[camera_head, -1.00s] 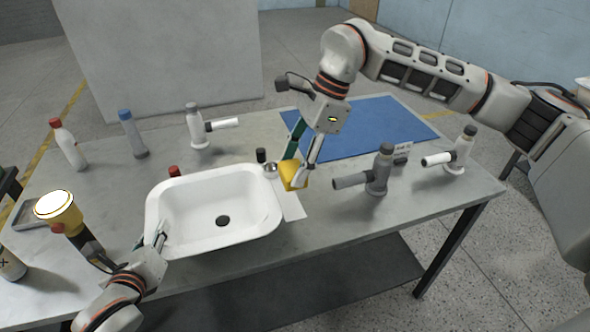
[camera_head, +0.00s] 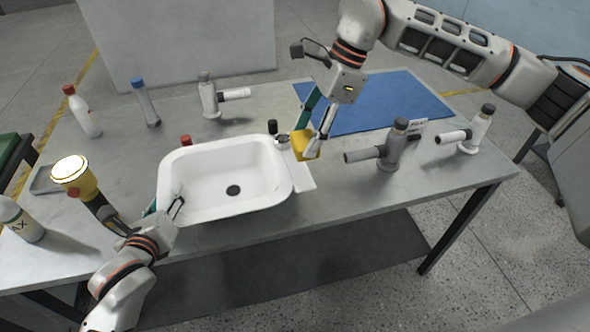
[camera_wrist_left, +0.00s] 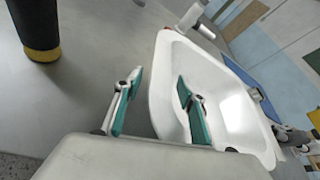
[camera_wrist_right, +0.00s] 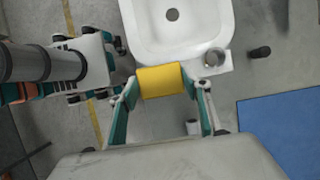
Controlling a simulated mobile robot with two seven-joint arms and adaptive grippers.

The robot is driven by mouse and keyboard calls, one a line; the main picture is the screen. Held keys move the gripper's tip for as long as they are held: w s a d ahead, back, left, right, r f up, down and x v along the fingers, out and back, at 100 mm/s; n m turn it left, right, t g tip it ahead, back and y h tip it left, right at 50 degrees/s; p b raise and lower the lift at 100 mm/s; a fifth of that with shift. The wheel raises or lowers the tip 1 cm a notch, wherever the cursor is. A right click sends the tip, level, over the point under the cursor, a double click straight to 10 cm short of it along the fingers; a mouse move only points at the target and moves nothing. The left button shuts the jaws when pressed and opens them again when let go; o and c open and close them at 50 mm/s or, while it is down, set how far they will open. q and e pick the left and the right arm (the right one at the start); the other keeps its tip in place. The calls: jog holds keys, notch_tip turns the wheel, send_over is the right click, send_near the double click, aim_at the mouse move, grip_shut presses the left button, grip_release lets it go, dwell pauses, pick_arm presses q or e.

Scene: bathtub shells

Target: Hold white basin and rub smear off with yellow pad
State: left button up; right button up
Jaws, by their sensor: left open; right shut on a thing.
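The white basin (camera_head: 225,205) sits on the grey table, its dark drain in the floor of the bowl. It also shows in the left wrist view (camera_wrist_left: 165,95) and the right wrist view (camera_wrist_right: 135,35). I cannot make out the smear. My left gripper (camera_head: 164,206) is open at the basin's left wall, one finger inside the bowl and one outside; the left wrist view shows them apart (camera_wrist_left: 158,95). My right gripper (camera_head: 315,128) is shut on the yellow pad (camera_head: 304,146), outside the basin's right edge. The right wrist view shows the pad (camera_wrist_right: 162,82) between the fingers.
A lit yellow-and-black lamp (camera_head: 74,176) and a white bottle (camera_head: 22,222) stand left. A red-capped bottle (camera_head: 82,112), a blue-capped bottle (camera_head: 145,103) and a grey fitting (camera_head: 208,97) stand behind. A blue mat (camera_head: 385,100) and more fittings (camera_head: 392,150) lie right.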

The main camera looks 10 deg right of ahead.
pick_arm(q)
jog(key=v, duration=1.2)
